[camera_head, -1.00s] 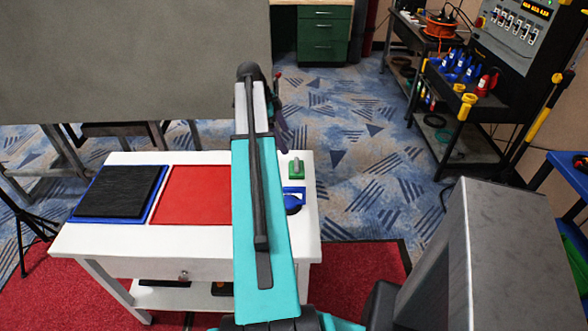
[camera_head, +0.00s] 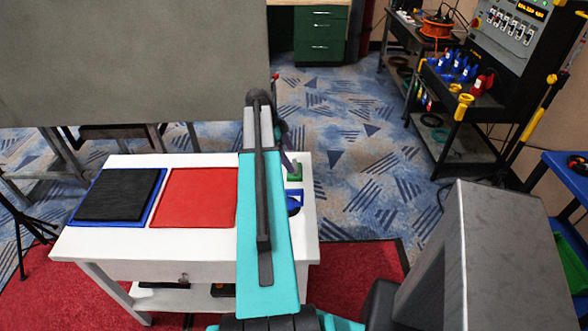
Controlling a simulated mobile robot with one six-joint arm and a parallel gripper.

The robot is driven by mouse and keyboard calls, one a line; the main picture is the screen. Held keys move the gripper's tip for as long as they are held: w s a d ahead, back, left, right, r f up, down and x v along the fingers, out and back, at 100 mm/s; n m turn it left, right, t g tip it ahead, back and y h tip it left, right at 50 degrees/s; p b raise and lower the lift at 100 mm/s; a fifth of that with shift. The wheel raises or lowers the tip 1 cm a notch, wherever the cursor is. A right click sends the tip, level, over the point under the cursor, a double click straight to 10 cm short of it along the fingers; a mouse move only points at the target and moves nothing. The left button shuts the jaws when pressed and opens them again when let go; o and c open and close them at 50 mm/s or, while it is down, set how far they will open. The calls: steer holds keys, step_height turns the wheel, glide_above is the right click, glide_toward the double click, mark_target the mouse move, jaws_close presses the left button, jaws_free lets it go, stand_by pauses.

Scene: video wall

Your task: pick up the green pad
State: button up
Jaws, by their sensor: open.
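The green pad (camera_head: 296,177) is a small green block on the right end of the white table (camera_head: 190,241), towards the back edge. It is partly covered by my gripper. My gripper (camera_head: 289,158) shows only in part, behind the grey and turquoise arm. One dark finger reaches down over or just beside the pad. The gripper is open; I cannot tell whether it touches the pad.
A blue item (camera_head: 293,204) lies in front of the pad. A red panel (camera_head: 194,197) and a black pad (camera_head: 118,194) on a blue tray (camera_head: 82,217) lie to the left. A grey board (camera_head: 120,60) stands behind the table.

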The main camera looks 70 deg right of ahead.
mark_target(294, 164)
steer(key=shift+s+f, duration=0.1)
steer(key=shift+f, duration=0.15)
steer(key=shift+f, duration=0.1)
steer(key=shift+p+x, duration=1.15)
steer(key=shift+x, duration=1.3)
steer(key=c, duration=1)
steer(key=shift+r+b, duration=1.4)
steer(key=shift+r, duration=3.6)
